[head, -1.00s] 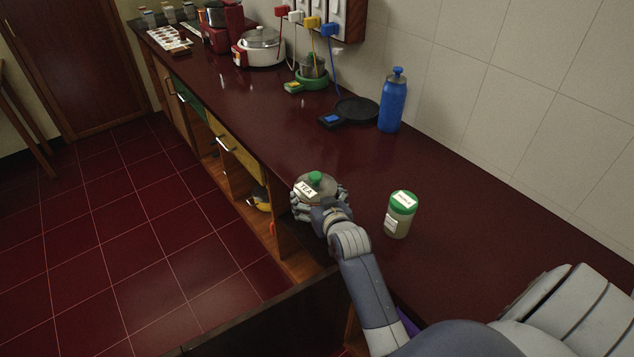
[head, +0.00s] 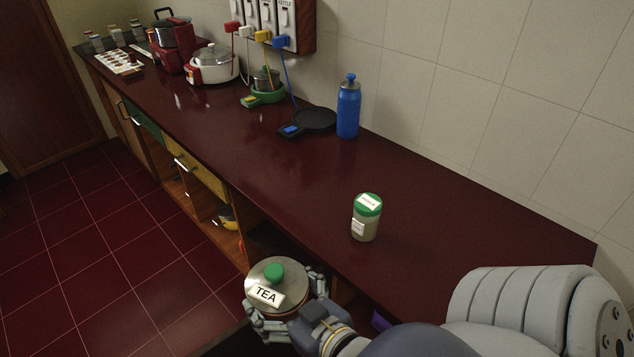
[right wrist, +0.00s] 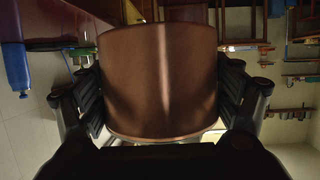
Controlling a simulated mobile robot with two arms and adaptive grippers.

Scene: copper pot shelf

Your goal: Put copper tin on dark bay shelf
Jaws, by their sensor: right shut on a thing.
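The copper tin (head: 276,288) has a grey lid with a green knob and a label reading TEA. My right gripper (head: 283,310) is shut around it and holds it upright off the front edge of the counter. In the right wrist view the tin's copper side (right wrist: 158,80) fills the middle, between the two fingers (right wrist: 160,105). The open bays under the counter (head: 262,240) show partly below the counter edge, behind the tin. I cannot tell which is the dark bay. My left gripper is not in view.
A green-lidded jar (head: 366,218) stands on the dark red counter (head: 440,225). A blue bottle (head: 348,107), a black pan (head: 314,119) and a white cooker (head: 212,64) stand farther back. A yellow drawer (head: 201,170) is under the counter. The floor (head: 90,270) at left is clear.

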